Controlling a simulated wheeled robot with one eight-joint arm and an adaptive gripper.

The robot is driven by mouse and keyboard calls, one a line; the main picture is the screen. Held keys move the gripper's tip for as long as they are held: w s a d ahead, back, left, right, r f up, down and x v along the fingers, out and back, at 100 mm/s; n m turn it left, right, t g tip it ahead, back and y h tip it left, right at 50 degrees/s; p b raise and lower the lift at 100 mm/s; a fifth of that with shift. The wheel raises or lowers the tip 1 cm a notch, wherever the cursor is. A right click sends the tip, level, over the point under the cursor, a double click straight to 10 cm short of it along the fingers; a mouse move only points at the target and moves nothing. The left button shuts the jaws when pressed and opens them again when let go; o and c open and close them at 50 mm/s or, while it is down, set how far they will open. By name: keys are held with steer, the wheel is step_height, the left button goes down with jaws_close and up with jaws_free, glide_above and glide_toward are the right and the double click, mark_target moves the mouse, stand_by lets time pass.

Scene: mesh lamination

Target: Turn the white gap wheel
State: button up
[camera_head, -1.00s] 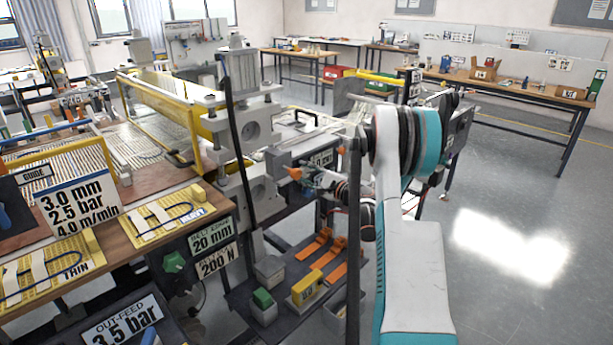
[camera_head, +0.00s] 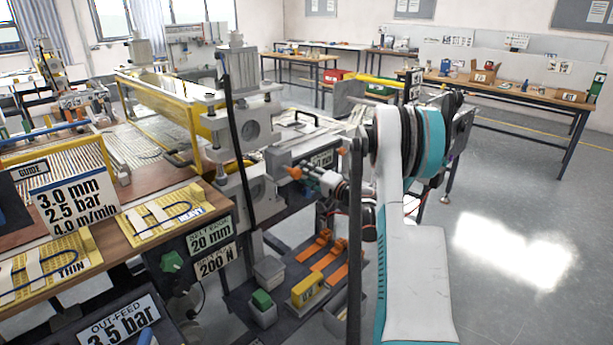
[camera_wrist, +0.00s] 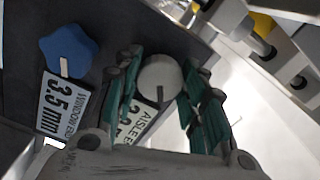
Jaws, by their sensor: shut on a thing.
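The white gap wheel (camera_wrist: 159,79) shows in the wrist view as a pale round knob with a dark mark at its lower edge. My gripper (camera_wrist: 161,84) has its green fingers on either side of the wheel and is shut on it. A label reading "AISLE END" (camera_wrist: 137,124) lies partly hidden behind the fingers. A blue knob (camera_wrist: 70,50) with a pale mark sits to the left, beside a "3.5 mm" window-end label (camera_wrist: 63,105). In the head view the wheel cannot be made out.
The laminating machine (camera_head: 240,130) stands left of my arm. A wooden table (camera_head: 160,240) with yellow boards is at the left. A low shelf (camera_head: 245,300) holds small bins and orange tools. Grey floor (camera_head: 520,200) is open at the right. Benches line the back wall.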

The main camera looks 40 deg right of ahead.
steer(key=shift+n, duration=0.7)
steer(key=o, duration=1.1)
steer(key=shift+f, duration=0.1)
steer(key=shift+c, duration=0.2)
steer(key=shift+s, duration=0.1)
steer(key=s, duration=1.1)
steer(key=shift+s+d, duration=0.4)
steer(key=shift+d, duration=0.05)
